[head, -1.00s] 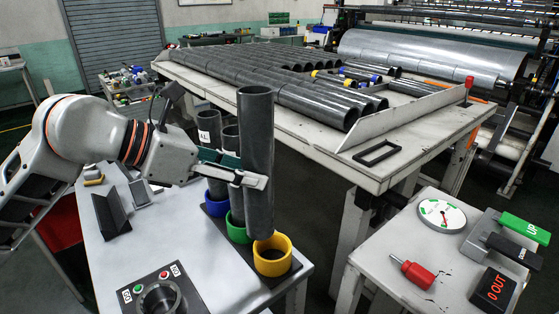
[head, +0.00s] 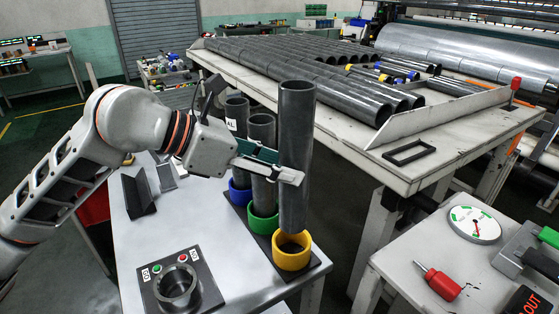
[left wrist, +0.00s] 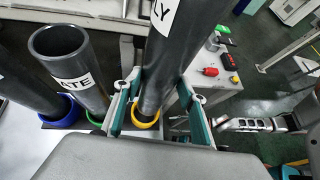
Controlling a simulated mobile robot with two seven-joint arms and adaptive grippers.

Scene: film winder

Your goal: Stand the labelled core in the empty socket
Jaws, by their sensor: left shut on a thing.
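The labelled dark grey core (head: 296,130) stands near upright in my left gripper (head: 285,174). Its white label, ending in "LY", shows in the left wrist view, where the core (left wrist: 165,65) passes between the two fingers of the left gripper (left wrist: 160,98). The empty yellow socket (head: 292,260) is at the near end of the row. The core's lower end is over the socket's far side, with part of the dark opening visible in front. I cannot tell whether the end is inside the rim. In the wrist view the yellow socket (left wrist: 146,124) shows around the core's bottom.
Cores stand in the blue socket (head: 240,192) and green socket (head: 262,224), close beside the gripper. A black holder with buttons (head: 176,287) is on the same table. A red-handled tool (head: 438,281) and a dial (head: 475,224) lie on the right table.

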